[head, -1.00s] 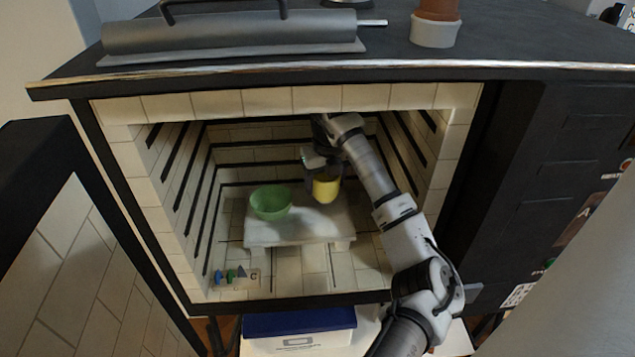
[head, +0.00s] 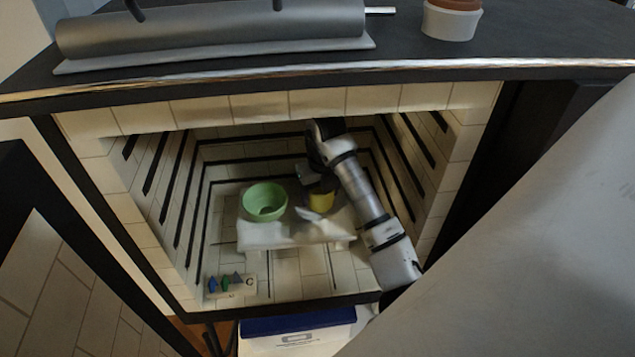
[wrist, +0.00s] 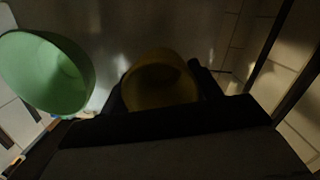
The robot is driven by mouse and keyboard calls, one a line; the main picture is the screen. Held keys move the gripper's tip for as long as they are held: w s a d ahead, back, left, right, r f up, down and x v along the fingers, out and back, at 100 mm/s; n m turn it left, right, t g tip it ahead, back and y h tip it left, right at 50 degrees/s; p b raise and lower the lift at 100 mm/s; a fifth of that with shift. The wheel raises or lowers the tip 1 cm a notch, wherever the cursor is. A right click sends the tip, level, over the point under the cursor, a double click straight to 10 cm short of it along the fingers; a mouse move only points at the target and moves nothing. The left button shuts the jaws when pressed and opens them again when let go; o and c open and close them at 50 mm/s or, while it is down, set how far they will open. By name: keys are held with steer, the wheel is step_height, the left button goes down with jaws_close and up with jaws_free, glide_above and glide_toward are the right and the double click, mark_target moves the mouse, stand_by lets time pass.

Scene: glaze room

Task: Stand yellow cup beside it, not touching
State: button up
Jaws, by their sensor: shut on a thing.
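The yellow cup (head: 321,201) is upright inside the kiln, to the right of the green bowl (head: 265,201). My gripper (head: 318,186) is shut on the cup. The bowl stands on a pale kiln shelf (head: 285,237). The cup is over the right part of this shelf; I cannot tell whether its base touches it. In the wrist view the cup (wrist: 158,78) sits between my dark fingers, and the bowl (wrist: 45,75) is to its left with a clear gap between them.
Tiled kiln walls with dark grooves stand close on both sides, and the roof edge (head: 260,106) is above my arm. Small cones on a block marked C (head: 230,285) sit on the kiln floor. The open door (head: 60,270) is at the left.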

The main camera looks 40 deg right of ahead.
steer(key=shift+s+r, duration=0.1)
steer(key=shift+s, duration=0.05)
steer(key=shift+f, duration=0.2)
steer(key=o, duration=1.1)
steer(key=shift+c, duration=0.2)
step_height(320, 180, up, 8)
steer(key=shift+s+a, duration=0.15)
steer(key=shift+s, duration=0.25)
steer(key=shift+f, duration=0.1)
